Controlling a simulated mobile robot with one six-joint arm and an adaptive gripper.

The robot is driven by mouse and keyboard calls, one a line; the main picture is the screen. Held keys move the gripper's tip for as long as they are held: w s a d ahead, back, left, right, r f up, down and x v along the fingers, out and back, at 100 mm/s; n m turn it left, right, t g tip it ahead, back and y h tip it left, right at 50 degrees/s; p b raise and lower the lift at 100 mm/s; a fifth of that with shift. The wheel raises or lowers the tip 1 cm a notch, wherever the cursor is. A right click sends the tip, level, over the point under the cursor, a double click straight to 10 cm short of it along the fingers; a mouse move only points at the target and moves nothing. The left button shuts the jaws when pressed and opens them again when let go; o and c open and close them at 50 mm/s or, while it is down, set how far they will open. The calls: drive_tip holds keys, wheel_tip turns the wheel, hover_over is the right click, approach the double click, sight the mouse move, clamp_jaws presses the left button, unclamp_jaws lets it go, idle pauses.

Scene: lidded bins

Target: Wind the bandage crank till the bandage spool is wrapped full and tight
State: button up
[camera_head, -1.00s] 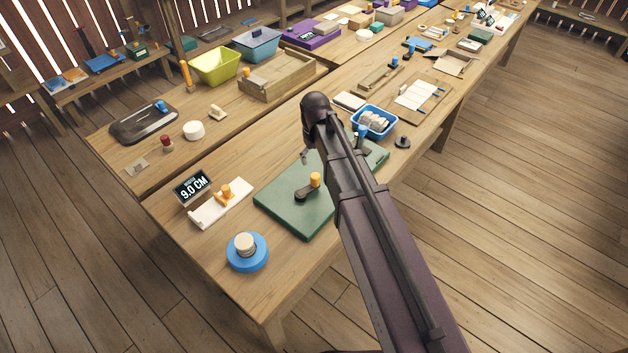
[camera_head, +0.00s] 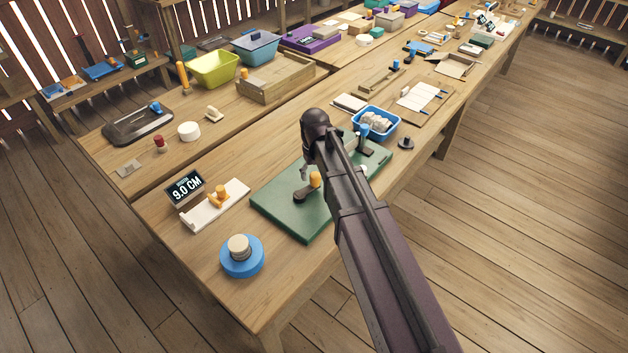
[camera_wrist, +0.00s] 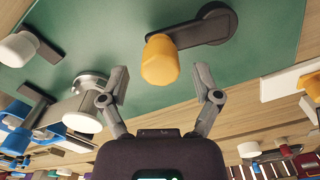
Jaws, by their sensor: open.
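The bandage crank (camera_head: 304,194) is a dark arm with an orange knob (camera_head: 315,179), mounted on a green board (camera_head: 280,208). In the wrist view the dark crank arm (camera_wrist: 208,29) runs right from the orange knob (camera_wrist: 160,60). My gripper (camera_wrist: 161,78) is open, with one finger on each side of the knob and a gap visible on both sides. A white roll with a metal flange (camera_wrist: 86,98), perhaps the bandage spool, shows left of the left finger. In the head view my arm hides most of that part of the board.
A blue round base with a pale stack (camera_head: 241,257) stands at the table's near corner. A 9.0 CM display (camera_head: 185,187) and a white slide with an orange knob (camera_head: 216,205) lie left of the board. A blue basket (camera_head: 376,122) stands behind it.

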drive_tip(key=shift+f+b, duration=0.4)
drive_tip(key=shift+f, duration=0.2)
drive_tip(key=c, duration=1.1)
drive_tip(key=shift+a, duration=0.1)
clamp_jaws()
